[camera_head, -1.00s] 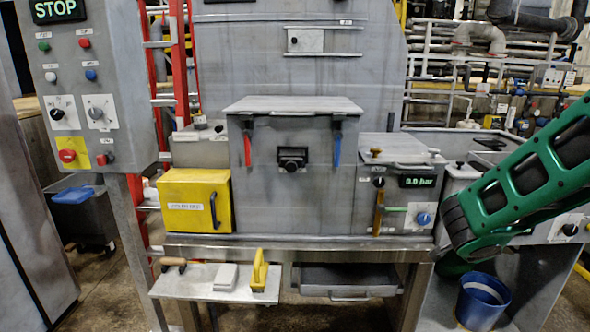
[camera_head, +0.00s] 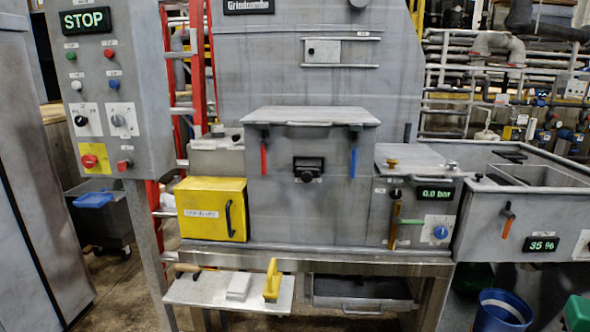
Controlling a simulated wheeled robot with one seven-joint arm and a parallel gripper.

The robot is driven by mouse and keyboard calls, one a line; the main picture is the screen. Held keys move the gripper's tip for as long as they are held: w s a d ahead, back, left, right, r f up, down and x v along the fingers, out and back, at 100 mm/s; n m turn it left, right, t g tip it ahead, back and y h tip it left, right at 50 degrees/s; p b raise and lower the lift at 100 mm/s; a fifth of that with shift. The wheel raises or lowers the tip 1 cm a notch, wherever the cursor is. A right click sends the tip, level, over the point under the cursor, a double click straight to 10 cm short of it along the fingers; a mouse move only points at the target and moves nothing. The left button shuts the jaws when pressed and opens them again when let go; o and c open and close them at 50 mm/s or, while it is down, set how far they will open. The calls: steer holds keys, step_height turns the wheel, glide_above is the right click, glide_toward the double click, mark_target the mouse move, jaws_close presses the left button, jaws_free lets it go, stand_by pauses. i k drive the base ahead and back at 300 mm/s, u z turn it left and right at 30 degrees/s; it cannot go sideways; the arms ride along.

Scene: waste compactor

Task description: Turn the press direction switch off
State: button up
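The control panel (camera_head: 107,90) stands at the left with a lit STOP display (camera_head: 85,19) at its top. It carries two rotary switches side by side, a black one (camera_head: 81,121) and a grey one (camera_head: 118,120), each on a white plate. Their labels are too small to read, so I cannot tell which is the press direction switch or its setting. My gripper is not in view.
Below the switches are a red emergency button (camera_head: 90,161) on yellow and a red knob (camera_head: 124,165). A yellow box (camera_head: 211,208), the grey press housing (camera_head: 309,180) and a shelf with tools (camera_head: 229,289) fill the middle. A blue bucket (camera_head: 502,311) stands at lower right.

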mark_target(80, 120)
steer(key=z, duration=0.55)
steer(key=i, duration=1.15)
steer(key=u, duration=0.5)
